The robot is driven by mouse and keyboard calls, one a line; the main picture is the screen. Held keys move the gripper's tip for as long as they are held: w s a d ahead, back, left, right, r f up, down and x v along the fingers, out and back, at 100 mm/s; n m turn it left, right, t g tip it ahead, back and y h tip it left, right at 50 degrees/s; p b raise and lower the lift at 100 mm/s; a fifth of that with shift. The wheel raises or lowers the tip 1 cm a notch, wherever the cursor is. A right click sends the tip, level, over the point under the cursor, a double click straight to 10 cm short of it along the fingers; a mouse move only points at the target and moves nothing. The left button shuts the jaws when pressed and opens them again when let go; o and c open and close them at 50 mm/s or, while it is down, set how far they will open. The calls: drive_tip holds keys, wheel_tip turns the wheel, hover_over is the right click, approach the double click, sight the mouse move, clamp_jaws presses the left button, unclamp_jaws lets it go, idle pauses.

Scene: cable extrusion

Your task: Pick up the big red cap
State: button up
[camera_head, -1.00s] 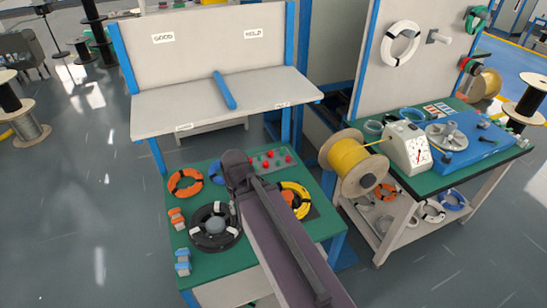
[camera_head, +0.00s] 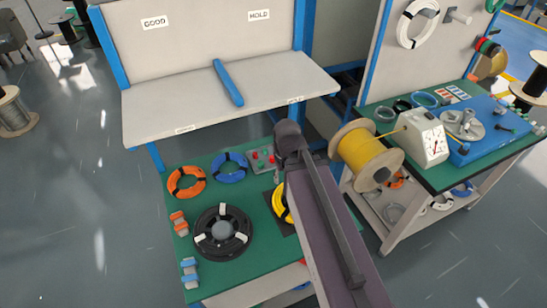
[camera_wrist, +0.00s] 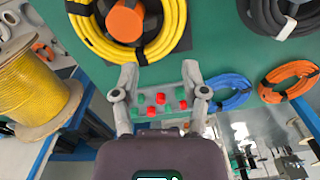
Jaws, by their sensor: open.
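A grey block (camera_wrist: 160,98) holding several small red and green caps lies on the green bench top. In the wrist view, a red cap (camera_wrist: 160,99) shows near its middle, with others beside it; which is the big one is hard to tell. The block also shows in the head view (camera_head: 250,168), partly hidden by my arm. My gripper (camera_wrist: 160,68) is open and empty, its two fingers spread to either side of the block in the picture. An orange round piece (camera_wrist: 124,20) sits inside a yellow cable coil (camera_wrist: 84,34). My arm hides the fingers in the head view.
A blue coil (camera_head: 229,167), an orange coil (camera_head: 187,184) and a black reel (camera_head: 244,244) lie on the bench. A shelf (camera_head: 180,109) overhangs its back. A yellow cable spool (camera_head: 362,151) stands right of my arm.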

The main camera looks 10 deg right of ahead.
drive_tip(key=shift+o, duration=1)
drive_tip(key=shift+d, duration=0.15)
drive_tip(key=shift+o, duration=0.5)
drive_tip(key=shift+w, duration=0.1)
drive_tip(key=w+f+n+b, duration=0.2)
drive_tip(key=w+n, duration=0.3)
drive_tip(key=w, duration=1.6)
drive_tip(key=shift+w+f+b, duration=0.25)
drive_tip(key=shift+w+b, duration=0.05)
drive_tip(key=shift+w, duration=0.1)
drive_tip(key=shift+d+f, duration=0.1)
drive_tip(key=shift+f, duration=0.05)
wheel_tip(320, 180, down, 6)
drive_tip(key=b, duration=0.6)
drive_tip(key=shift+f, duration=0.15)
drive_tip(key=shift+f+b, duration=0.15)
drive_tip(key=shift+b, duration=0.3)
